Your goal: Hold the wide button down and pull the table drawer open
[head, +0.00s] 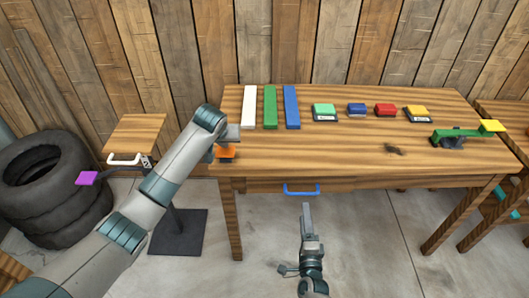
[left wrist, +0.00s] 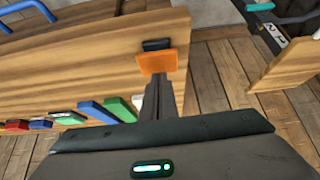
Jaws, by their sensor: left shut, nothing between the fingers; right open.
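The orange wide button (head: 226,153) is at the table's front left corner. In the left wrist view its flat orange plate (left wrist: 157,62) has a dark base beside it. My left gripper (head: 229,144) is shut and empty, right at the button. In the left wrist view its fingertips (left wrist: 161,80) meet the plate's edge; I cannot tell how far the button is pressed. The table drawer (head: 262,187) looks closed under the tabletop, with a blue bar handle (head: 301,189). My right gripper (head: 307,212) is open and empty, in front of and apart from the handle.
The tabletop (head: 330,150) carries white, green and blue bars (head: 270,107), several small coloured blocks (head: 356,109) and a green lever (head: 459,133) with a yellow end. A small stand (head: 135,135) and stacked tyres (head: 45,190) are at left. Floor before the drawer is free.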

